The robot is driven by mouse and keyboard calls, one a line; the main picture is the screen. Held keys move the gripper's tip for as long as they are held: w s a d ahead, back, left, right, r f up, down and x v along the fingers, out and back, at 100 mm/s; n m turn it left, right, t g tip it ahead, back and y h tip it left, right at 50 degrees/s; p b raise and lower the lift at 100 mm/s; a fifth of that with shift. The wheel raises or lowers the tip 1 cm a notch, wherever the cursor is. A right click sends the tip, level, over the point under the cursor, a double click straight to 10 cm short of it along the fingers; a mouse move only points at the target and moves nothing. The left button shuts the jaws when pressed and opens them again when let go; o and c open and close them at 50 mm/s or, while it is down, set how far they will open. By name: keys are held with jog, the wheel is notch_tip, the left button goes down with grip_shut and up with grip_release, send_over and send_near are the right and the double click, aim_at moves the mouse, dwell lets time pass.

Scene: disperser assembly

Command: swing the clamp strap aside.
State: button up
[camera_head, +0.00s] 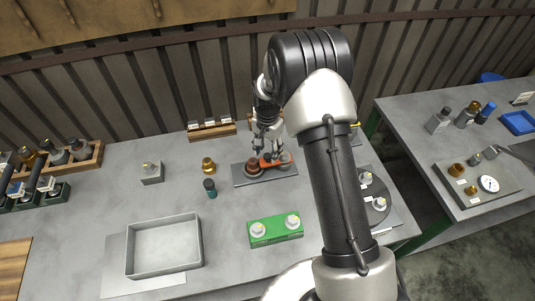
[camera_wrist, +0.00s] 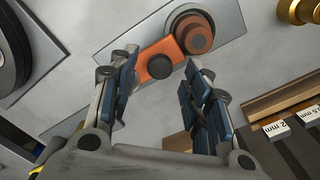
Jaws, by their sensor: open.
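The orange clamp strap (camera_wrist: 165,52) lies over a grey base plate (camera_wrist: 236,17). In the wrist view it has a black knob (camera_wrist: 159,66) at its near end and reaches to a brown round part (camera_wrist: 195,35) on a dark disc. In the head view the strap (camera_head: 268,161) lies on the plate (camera_head: 249,178) below my gripper (camera_head: 266,152). In the wrist view my gripper (camera_wrist: 160,88) is open. Its blue-padded fingers stand on either side of the strap's knob end, with nothing held. I cannot tell whether a finger touches the strap.
A green block (camera_head: 276,239) with two pale knobs and a grey tray (camera_head: 164,271) stand nearer on the table. A brass part (camera_head: 208,165) and a dark teal bottle (camera_head: 210,189) stand left of the plate. A small rack (camera_head: 211,134) is behind.

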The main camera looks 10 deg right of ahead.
jog(key=shift+f, duration=0.9)
grip_shut()
